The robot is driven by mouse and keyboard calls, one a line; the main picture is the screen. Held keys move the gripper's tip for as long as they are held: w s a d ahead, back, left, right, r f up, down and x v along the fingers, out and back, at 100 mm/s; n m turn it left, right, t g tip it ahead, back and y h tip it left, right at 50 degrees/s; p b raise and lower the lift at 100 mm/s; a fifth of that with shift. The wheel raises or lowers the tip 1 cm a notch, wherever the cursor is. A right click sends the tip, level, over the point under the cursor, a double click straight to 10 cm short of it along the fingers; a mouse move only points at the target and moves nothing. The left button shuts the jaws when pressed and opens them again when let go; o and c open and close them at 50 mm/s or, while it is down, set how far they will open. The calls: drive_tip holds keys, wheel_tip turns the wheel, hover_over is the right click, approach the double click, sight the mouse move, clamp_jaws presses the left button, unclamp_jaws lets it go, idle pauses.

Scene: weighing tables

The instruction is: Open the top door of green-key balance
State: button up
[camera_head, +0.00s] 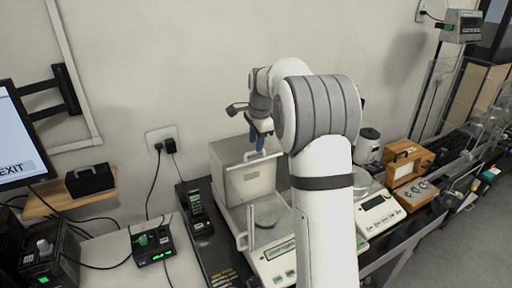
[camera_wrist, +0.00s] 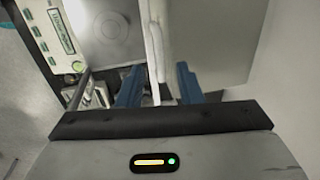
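The green-key balance (camera_head: 279,253) stands on the bench in front of me, with a boxy draft shield around its pan. Its keys and display also show at the upper left of the wrist view (camera_wrist: 62,40). A pale panel with a white edge (camera_wrist: 155,48), which seems to be the top door, runs down the middle of the wrist view. My gripper (camera_head: 259,143) is above the shield in the head view. In the wrist view its blue fingers (camera_wrist: 158,83) are apart, with the panel's edge between or just beyond them; I cannot tell whether they touch it. My arm hides the balance's right side.
A second balance (camera_head: 380,213) stands to the right, partly behind my arm. A dark handset (camera_head: 196,208) and a small black box with a green knob (camera_head: 151,245) are at the left. Wooden boxes (camera_head: 407,160) stand farther right. The wall is close behind.

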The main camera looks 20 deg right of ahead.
drive_tip(key=shift+s+d+r, duration=0.1)
drive_tip(key=shift+s+r, duration=0.15)
drive_tip(key=shift+r, duration=1)
drive_tip(key=shift+s+r, duration=0.25)
drive_tip(key=shift+r, duration=0.95)
drive_tip(key=s+a+r+n, duration=0.15)
drive_tip(key=s+n, duration=0.25)
drive_tip(key=s, duration=0.5)
drive_tip(key=s+a+n, duration=0.3)
drive_tip(key=s+n, duration=0.1)
drive_tip(key=s, duration=0.5)
drive_tip(key=s+a+f+n, duration=0.1)
drive_tip(key=s+f+n, duration=0.3)
drive_tip(key=s, duration=0.5)
drive_tip(key=s+a+f+n+t+b, duration=0.1)
drive_tip(key=s+f+n, duration=0.2)
drive_tip(key=s, duration=0.6)
drive_tip(key=shift+a+f+n, duration=0.15)
drive_tip(key=shift+f+n, duration=0.25)
drive_tip(key=shift+n, duration=0.1)
